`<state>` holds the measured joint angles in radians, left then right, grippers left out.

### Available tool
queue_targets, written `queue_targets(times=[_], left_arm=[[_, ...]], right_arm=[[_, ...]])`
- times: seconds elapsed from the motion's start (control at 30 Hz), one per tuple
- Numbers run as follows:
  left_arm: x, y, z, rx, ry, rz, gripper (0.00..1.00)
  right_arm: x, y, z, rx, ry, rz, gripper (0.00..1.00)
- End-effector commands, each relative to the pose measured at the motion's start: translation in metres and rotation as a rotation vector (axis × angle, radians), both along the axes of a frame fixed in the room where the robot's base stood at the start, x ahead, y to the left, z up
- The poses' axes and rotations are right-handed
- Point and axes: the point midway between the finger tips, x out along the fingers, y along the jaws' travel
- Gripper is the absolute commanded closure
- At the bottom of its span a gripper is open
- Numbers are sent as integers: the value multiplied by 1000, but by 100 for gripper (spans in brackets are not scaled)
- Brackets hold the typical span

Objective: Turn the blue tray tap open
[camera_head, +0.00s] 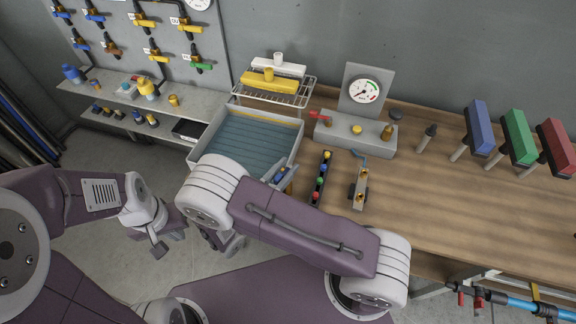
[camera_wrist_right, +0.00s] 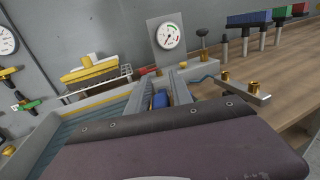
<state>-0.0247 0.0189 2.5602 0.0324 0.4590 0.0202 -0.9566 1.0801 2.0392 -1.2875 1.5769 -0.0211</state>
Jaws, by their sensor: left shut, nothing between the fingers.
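The tray (camera_head: 215,125) holds blue-grey water on the bench; its near-left wall also shows in the right wrist view (camera_wrist_right: 35,150). The blue tray tap (camera_head: 280,176), on a yellow body, sits at its front right corner, partly behind my right arm. In the right wrist view, a blue part of the tap (camera_wrist_right: 160,99) shows between the fingers of my right gripper (camera_wrist_right: 164,76). Those fingers are apart; contact with the tap cannot be told. My left gripper (camera_head: 164,243) is shut and empty, low and left of the tray.
A strip of coloured knobs (camera_head: 320,180) and a brass fitting with a blue lever (camera_head: 360,185) lie right of the tap. A gauge (camera_head: 365,91) stands behind. A wire rack (camera_head: 270,95) is behind the tray. The bench's right side (camera_head: 470,215) is mostly clear.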

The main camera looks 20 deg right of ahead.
Motion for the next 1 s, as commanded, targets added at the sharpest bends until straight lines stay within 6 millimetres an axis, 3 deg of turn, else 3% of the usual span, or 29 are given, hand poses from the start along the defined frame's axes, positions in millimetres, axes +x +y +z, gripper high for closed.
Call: queue_targets(times=[0.03,0.07,0.1,0.87,0.9,0.93,1.0], left_arm=[[0,0,0,0,0,0,100],[0,0,0,0,0,0,100],[0,0,0,0,0,0,100],[0,0,6,0,0,0,100],[0,0,6,0,0,0,100],[0,0,6,0,0,0,100],[0,0,6,0,0,0,100]], right_arm=[[0,0,0,0,0,0,91],[0,0,0,0,0,-1,99],[0,0,0,0,0,-1,100],[-1,-2,-1,0,2,134,100],[-1,-2,-1,0,2,134,71],[-1,-2,-1,0,2,134,62],[-1,-2,0,-1,1,134,60]])
